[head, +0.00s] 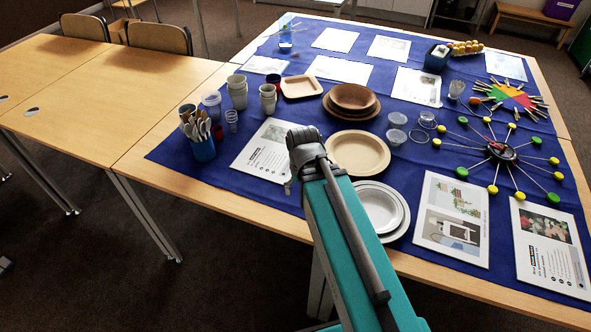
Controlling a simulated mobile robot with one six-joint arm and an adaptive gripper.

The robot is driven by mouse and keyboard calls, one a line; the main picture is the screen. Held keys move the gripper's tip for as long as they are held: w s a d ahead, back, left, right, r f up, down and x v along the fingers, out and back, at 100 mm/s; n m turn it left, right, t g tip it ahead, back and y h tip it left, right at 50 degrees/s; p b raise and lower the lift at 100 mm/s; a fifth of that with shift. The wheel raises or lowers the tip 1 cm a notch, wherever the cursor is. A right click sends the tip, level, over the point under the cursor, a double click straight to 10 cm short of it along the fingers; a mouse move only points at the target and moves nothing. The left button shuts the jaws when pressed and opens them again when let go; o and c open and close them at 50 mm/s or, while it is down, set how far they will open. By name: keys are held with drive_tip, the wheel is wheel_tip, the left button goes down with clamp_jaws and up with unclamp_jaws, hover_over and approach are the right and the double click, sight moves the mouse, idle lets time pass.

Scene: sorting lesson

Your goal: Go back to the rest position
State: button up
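My arm reaches up from the bottom of the head view as a teal link with a dark grey joint at its far end, over the front edge of the table. I cannot make out my gripper or its fingers; a small grey part shows at the left of the joint, but I cannot tell what it is. No held object shows.
The table (212,175) has a blue cloth (330,110). Close around my arm are a tan plate (372,152), white plates (385,207), a printed sheet (262,150) and a blue cup of cutlery (203,150). Bare wooden tables (70,100) stand left.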

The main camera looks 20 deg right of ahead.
wheel_tip(320, 180, up, 13)
drive_tip(key=p, duration=1.3)
drive_tip(key=shift+r, duration=0.1)
idle(0.5)
